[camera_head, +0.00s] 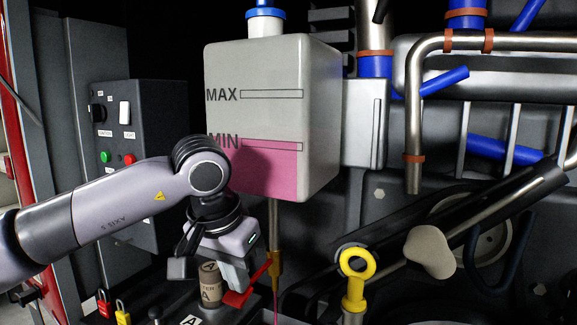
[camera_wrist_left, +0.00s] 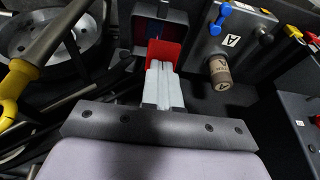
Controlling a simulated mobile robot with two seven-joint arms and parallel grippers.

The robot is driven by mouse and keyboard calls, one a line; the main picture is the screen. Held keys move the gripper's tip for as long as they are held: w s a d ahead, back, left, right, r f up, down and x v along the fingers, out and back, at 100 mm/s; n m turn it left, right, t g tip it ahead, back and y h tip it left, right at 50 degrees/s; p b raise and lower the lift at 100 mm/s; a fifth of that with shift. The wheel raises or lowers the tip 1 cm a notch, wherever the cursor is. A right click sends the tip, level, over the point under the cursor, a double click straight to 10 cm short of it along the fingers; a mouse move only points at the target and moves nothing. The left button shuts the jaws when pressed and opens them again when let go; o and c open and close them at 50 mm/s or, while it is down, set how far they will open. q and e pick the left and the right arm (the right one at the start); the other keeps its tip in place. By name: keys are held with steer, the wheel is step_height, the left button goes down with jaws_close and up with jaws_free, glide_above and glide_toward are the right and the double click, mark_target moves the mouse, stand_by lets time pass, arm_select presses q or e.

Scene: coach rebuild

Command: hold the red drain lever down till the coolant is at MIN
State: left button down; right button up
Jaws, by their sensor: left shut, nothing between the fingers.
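The pale coolant tank (camera_head: 235,65) holds pink coolant (camera_head: 275,170). Its surface is level with the MIN mark (camera_head: 272,146), well below MAX. A brass drain valve (camera_head: 276,268) hangs under the tank, and a thin pink stream (camera_head: 276,305) runs down from it. The red drain lever (camera_head: 238,298) slants down to the left from the valve. My left gripper (camera_head: 240,284) is shut and empty, with its fingertips at the lever, seemingly pressing on it. In the left wrist view the pale fingers (camera_wrist_left: 162,88) overlap the red lever (camera_wrist_left: 163,52) and partly hide it. My right gripper is out of view.
A brown cylinder marked A (camera_head: 210,278) stands just left of the gripper. A yellow ring handle (camera_head: 356,265) is to the right. A switch box (camera_head: 125,140) with green and red buttons is at left. Pipes and hoses crowd the right.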

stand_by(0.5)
arm_select(q)
steer(key=shift+r, duration=0.25)
step_height(320, 180, up, 8)
steer(key=p, duration=0.6)
steer(key=shift+f+p, duration=0.25)
steer(key=shift+p, duration=0.05)
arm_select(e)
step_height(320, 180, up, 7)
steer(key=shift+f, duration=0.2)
